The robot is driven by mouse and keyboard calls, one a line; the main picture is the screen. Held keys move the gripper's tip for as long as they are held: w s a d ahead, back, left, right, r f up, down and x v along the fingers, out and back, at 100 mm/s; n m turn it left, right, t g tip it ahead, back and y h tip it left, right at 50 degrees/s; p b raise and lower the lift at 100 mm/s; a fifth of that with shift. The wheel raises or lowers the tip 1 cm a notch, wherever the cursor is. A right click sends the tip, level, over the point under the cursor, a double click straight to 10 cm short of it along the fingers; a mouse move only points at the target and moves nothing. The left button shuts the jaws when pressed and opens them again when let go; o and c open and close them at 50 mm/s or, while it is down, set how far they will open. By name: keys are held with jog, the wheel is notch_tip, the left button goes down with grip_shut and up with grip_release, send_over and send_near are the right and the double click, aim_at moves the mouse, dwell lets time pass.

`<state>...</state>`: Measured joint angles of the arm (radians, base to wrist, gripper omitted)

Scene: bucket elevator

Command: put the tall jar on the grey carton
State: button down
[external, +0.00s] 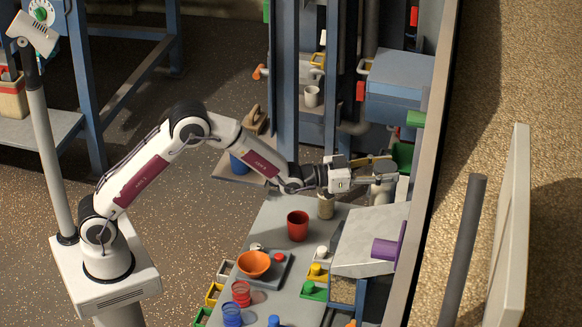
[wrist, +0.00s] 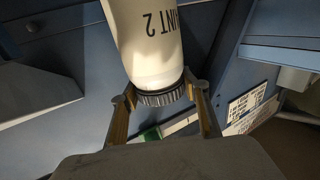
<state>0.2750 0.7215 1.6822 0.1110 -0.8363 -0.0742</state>
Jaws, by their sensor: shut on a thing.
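My gripper (external: 384,164) reaches to the right over the back of the bench, close to the blue frame. It is shut on the tall jar, which is pale with a dark ribbed collar and shows between the two fingers in the wrist view (wrist: 157,55). Dark lettering ending in "INT 2" appears upside down on its side. In the external view only a small pale part of the jar (external: 383,189) shows below the fingers. I cannot tell for certain which thing is the grey carton; a light grey box-like shape (external: 368,240) stands below my gripper.
A red cup (external: 298,226) and an orange bowl (external: 254,264) stand on the bench (external: 268,217). A beige cylinder (external: 325,206) stands under my wrist. A purple cylinder (external: 385,249) is at the right. A blue box (external: 398,73) and blue posts stand behind.

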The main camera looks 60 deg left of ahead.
jog(key=shift+n+y, duration=0.4)
jog(key=shift+y, duration=0.2)
jog(key=s+d+r, duration=0.2)
jog(key=s+r, duration=0.1)
jog(key=shift+s+d, duration=0.1)
jog(key=shift+s, duration=0.2)
jog(key=s+a+f+n+t+y, duration=0.1)
jog(key=s+a+n+y, duration=0.2)
jog(key=s+a+y, duration=0.2)
jog(key=shift+a+f, duration=0.35)
jog(key=shift+a, duration=0.25)
jog(key=shift+s, duration=0.1)
notch_tip(320, 180, down, 6)
jog(key=shift+f, duration=0.15)
jog(key=shift+f, duration=1.95)
